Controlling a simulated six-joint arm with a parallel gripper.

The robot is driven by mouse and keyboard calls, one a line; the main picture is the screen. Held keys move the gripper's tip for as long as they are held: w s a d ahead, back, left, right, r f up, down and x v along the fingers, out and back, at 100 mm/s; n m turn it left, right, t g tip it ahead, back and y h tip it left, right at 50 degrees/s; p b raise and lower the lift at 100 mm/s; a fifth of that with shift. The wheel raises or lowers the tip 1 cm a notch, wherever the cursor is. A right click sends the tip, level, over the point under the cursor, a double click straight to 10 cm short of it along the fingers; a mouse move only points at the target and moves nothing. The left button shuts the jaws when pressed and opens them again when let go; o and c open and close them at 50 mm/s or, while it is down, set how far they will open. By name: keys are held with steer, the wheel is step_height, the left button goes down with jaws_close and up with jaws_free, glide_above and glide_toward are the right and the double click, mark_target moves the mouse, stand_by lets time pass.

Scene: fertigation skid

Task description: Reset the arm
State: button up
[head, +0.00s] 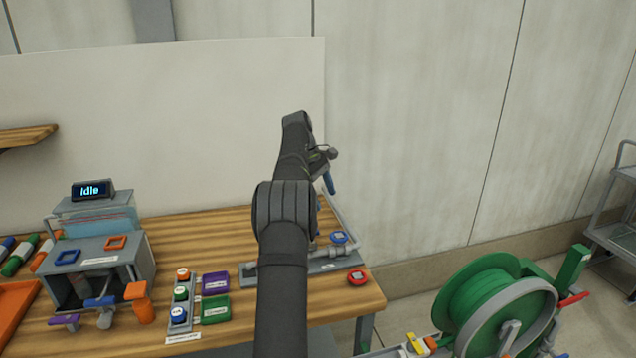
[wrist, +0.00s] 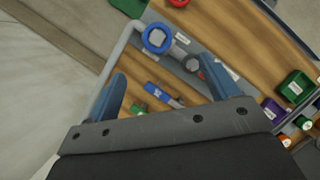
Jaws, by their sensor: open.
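My arm rises through the middle of the head view, and my gripper (head: 328,178) hangs from it above the right end of the bench. One blue finger shows there; the rest is hidden behind the arm. In the wrist view both blue fingers of my gripper (wrist: 163,88) stand wide apart with nothing held between them. Below them lie the grey pipework and a blue valve wheel (wrist: 157,38), which also shows in the head view (head: 338,238). A small blue handle (wrist: 163,94) shows between the fingers, lower down.
The wooden bench (head: 235,225) carries a grey box with a display (head: 92,190) reading "Idle", a button panel (head: 181,297), purple (head: 215,283) and green (head: 215,309) trays, and a red knob (head: 356,277). A green hose reel (head: 495,305) stands right. A white panel (head: 200,130) stands behind.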

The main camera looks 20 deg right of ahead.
mark_target(339, 236)
steer(key=shift+v, duration=2)
steer(key=shift+f, duration=0.1)
steer(key=x, duration=1.7)
